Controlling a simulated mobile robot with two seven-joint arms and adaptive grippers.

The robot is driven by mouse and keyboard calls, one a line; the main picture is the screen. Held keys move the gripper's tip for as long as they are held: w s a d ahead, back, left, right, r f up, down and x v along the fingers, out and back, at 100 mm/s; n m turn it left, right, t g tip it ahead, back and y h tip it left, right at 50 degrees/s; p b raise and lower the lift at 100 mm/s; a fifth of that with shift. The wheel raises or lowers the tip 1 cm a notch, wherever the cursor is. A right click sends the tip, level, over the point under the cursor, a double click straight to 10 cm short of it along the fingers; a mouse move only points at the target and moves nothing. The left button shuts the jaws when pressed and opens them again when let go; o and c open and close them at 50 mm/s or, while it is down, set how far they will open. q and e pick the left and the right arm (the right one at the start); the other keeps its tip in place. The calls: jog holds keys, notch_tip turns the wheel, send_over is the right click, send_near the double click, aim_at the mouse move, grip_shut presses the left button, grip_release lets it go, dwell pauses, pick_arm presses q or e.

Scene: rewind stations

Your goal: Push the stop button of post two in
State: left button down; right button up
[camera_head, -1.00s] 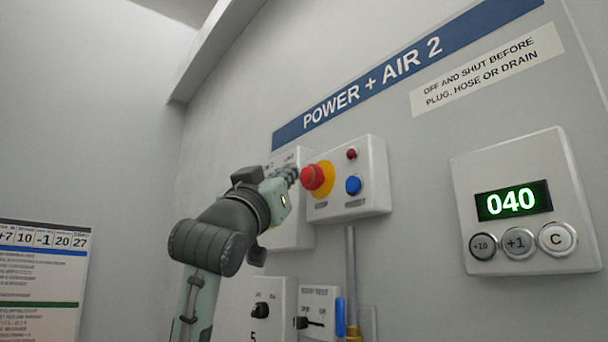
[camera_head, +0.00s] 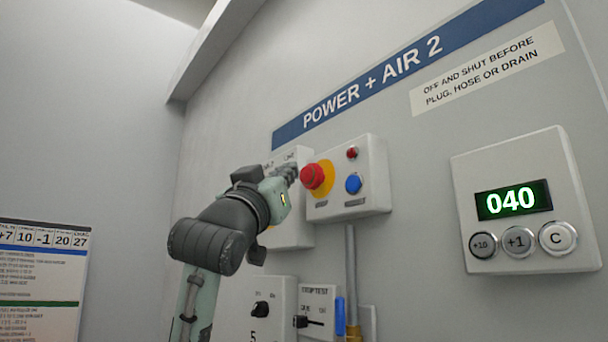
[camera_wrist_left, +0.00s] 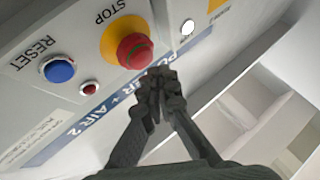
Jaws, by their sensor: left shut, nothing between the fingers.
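The stop button (camera_head: 314,177) is a red mushroom head on a yellow collar, on a light grey box (camera_head: 376,200) under the "POWER + AIR 2" sign (camera_head: 372,80). In the left wrist view the red button (camera_wrist_left: 133,50) shows beside the word STOP. My left gripper (camera_head: 291,173) is shut and empty. Its tips (camera_wrist_left: 160,75) are just beside the red head in the left wrist view; I cannot tell whether they touch it. The button looks undamaged and stands out from its collar. My right gripper is not in view.
A blue reset button (camera_head: 354,184) and a small red lamp (camera_head: 352,153) sit right of the stop button. A counter panel (camera_head: 520,248) reading 040 is further right. Below are a dial box (camera_head: 262,318), a switch box (camera_head: 316,296) and a vertical pipe (camera_head: 351,265).

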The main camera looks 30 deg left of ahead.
pick_arm(q)
jog(key=shift+w+d, duration=0.2)
jog(key=shift+w, duration=0.2)
dwell(0.3)
